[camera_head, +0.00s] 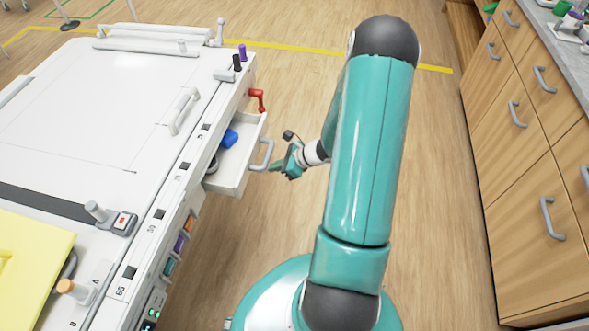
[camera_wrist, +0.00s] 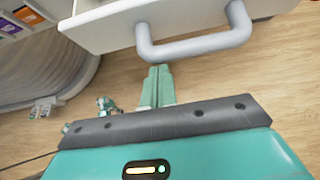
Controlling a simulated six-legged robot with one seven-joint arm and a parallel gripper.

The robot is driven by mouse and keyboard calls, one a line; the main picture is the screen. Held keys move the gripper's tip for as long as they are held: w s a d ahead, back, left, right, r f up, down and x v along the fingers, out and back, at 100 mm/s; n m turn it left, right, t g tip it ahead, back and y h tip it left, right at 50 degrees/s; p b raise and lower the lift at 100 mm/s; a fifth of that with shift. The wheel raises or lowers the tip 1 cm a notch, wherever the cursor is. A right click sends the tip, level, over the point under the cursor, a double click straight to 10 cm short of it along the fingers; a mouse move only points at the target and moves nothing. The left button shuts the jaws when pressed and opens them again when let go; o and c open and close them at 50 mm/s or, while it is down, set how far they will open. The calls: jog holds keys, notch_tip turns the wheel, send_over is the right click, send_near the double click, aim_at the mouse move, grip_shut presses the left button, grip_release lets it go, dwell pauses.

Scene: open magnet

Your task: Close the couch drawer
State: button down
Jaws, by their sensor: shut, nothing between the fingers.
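The couch drawer (camera_head: 234,176) is a white tray that stands pulled out from the side of the white couch (camera_head: 95,95). A blue item (camera_head: 229,138) and a dark round item lie inside it. Its grey bar handle (camera_head: 263,156) faces my gripper (camera_head: 275,168). In the wrist view the drawer front (camera_wrist: 115,25) and handle (camera_wrist: 195,47) fill the top. My gripper's fingers (camera_wrist: 157,72) are together and empty, just short of the handle bar. I cannot tell whether the tips touch it.
A red lever (camera_head: 257,98) sticks out of the couch side beyond the drawer. Wooden cabinets (camera_head: 530,130) with grey handles line the right. Wood floor (camera_head: 440,200) lies clear between my arm and the cabinets. Coloured items (camera_head: 180,243) sit in slots along the couch side.

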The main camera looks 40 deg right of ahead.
aim_at(241, 160)
jog(key=w+a, duration=0.2)
jog(key=w, duration=0.1)
jog(key=w+a, duration=0.2)
jog(key=w, duration=0.1)
jog(key=w+a, duration=0.2)
jog(key=shift+w+a, duration=0.65)
jog(key=shift+w, duration=0.05)
